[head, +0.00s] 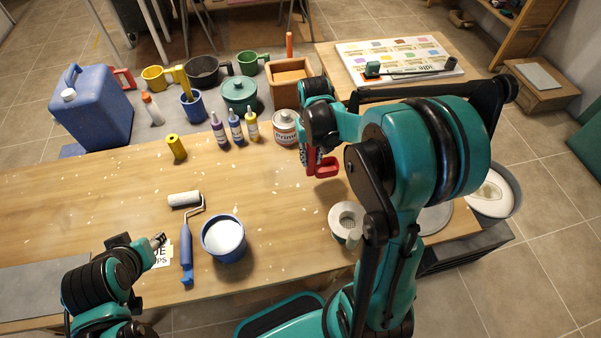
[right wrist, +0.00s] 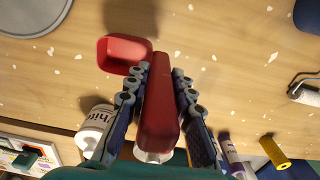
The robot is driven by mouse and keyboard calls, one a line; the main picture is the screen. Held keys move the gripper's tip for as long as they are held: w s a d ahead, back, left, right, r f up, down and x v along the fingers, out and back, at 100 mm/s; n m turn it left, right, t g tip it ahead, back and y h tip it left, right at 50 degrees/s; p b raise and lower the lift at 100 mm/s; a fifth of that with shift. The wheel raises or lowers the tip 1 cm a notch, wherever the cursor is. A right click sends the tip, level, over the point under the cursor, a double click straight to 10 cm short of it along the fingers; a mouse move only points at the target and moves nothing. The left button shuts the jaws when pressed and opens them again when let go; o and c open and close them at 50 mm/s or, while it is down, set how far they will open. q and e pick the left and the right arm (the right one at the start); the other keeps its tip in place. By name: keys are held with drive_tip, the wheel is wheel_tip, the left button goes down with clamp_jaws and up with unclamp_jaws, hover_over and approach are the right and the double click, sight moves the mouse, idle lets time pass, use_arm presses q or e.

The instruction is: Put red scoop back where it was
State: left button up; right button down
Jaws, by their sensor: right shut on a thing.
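The red scoop (head: 326,168) is in my right gripper (head: 310,158), above the right part of the wooden table. In the right wrist view my right gripper (right wrist: 160,78) has its fingers on both sides of the scoop's long red handle (right wrist: 160,115). The scoop's bowl (right wrist: 125,54) shows just past the fingertips, over bare wood. My right arm hides part of the table behind it in the head view. My left gripper (head: 159,240) is low at the left, over a white printed card (head: 163,253); its jaw opening is too small to make out.
A white tin (head: 285,130) and several bottles (head: 236,127) stand behind the scoop. A wooden box (head: 290,88) and a green pot (head: 239,92) are farther back. The middle is clear.

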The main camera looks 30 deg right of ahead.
drive_tip(key=a+f, duration=0.1)
drive_tip(key=f, duration=0.1)
drive_tip(key=a+f+b, duration=0.1)
drive_tip(key=f, duration=0.1)
drive_tip(key=a+f, duration=0.1)
drive_tip(key=f, duration=0.1)
drive_tip(key=shift+w+a+f+b, duration=0.2)
drive_tip(key=shift+w+b, duration=0.1)
drive_tip(key=shift+b, duration=0.1)
drive_tip(key=shift+r, duration=0.15)
drive_tip(key=c, duration=1.3)
unclamp_jaws()
